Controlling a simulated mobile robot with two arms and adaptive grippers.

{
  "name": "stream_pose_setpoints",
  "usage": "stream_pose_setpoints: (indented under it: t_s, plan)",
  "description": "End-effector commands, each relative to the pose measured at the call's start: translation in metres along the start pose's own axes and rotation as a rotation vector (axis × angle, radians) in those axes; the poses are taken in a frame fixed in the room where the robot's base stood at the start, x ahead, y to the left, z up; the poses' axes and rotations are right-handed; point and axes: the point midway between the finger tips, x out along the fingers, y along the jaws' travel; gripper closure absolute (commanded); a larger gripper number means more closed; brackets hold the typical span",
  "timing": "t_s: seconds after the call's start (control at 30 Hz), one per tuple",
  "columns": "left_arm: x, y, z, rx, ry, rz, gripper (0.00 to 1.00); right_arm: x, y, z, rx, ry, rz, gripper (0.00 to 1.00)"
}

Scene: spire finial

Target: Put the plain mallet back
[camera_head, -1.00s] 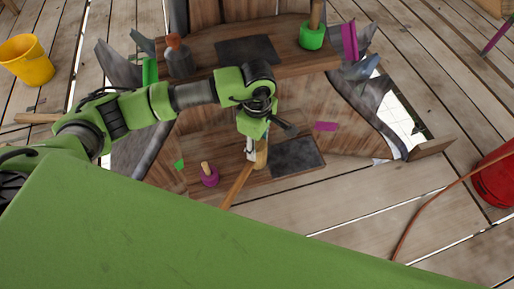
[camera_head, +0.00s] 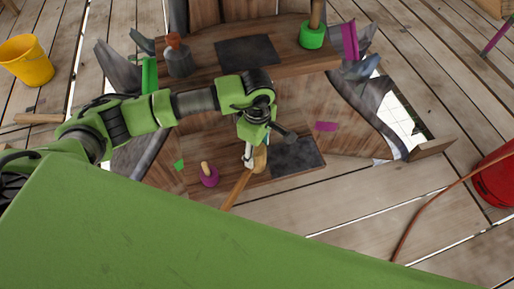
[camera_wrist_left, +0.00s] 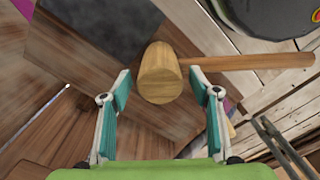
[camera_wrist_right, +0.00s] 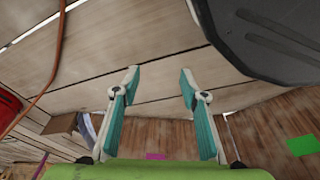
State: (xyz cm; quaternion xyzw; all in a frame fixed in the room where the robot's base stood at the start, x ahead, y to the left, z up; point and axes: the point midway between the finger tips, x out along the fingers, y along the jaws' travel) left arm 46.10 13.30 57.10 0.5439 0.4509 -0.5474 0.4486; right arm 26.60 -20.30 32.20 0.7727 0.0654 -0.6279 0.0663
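The plain wooden mallet (camera_head: 260,160) is at the lower wooden step, its handle slanting down-left toward my green body. The left wrist view shows its round head (camera_wrist_left: 160,75) and its handle pointing right. My left gripper (camera_head: 252,160) is over the head; in its wrist view the fingers (camera_wrist_left: 160,84) are spread on either side of the head, with no clear grip. A dark pad (camera_head: 300,158) lies on the lower step, right of the mallet. My right gripper (camera_wrist_right: 160,77) is open and empty, and out of the head view.
A magenta-based peg (camera_head: 209,176) stands left of the mallet. The upper step (camera_head: 205,55) holds a grey bottle-like object (camera_head: 178,58), a dark pad (camera_head: 247,50) and a green pot (camera_head: 312,37). A yellow bucket (camera_head: 27,62) and red bucket (camera_head: 497,178) stand on the plank floor.

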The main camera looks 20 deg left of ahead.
Motion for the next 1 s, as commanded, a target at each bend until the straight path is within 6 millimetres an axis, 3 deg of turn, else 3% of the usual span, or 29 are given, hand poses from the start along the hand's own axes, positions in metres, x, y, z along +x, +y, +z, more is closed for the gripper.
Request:
stream_pose_setpoints:
  t_s: [0.23, 0.7, 1.0]
  plan:
    - [-0.006, 0.001, 0.000, 0.000, 0.000, 0.002, 0.44, 0.007, 0.002, 0.004, -0.002, -0.002, 0.002, 0.60]
    - [-0.103, 0.001, 0.000, 0.001, 0.000, 0.003, 0.44, 0.027, 0.000, 0.025, -0.005, -0.019, -0.001, 0.60]
    - [-0.123, 0.000, 0.000, 0.000, 0.000, 0.001, 0.44, 0.031, 0.000, 0.029, -0.006, -0.021, -0.001, 0.60]
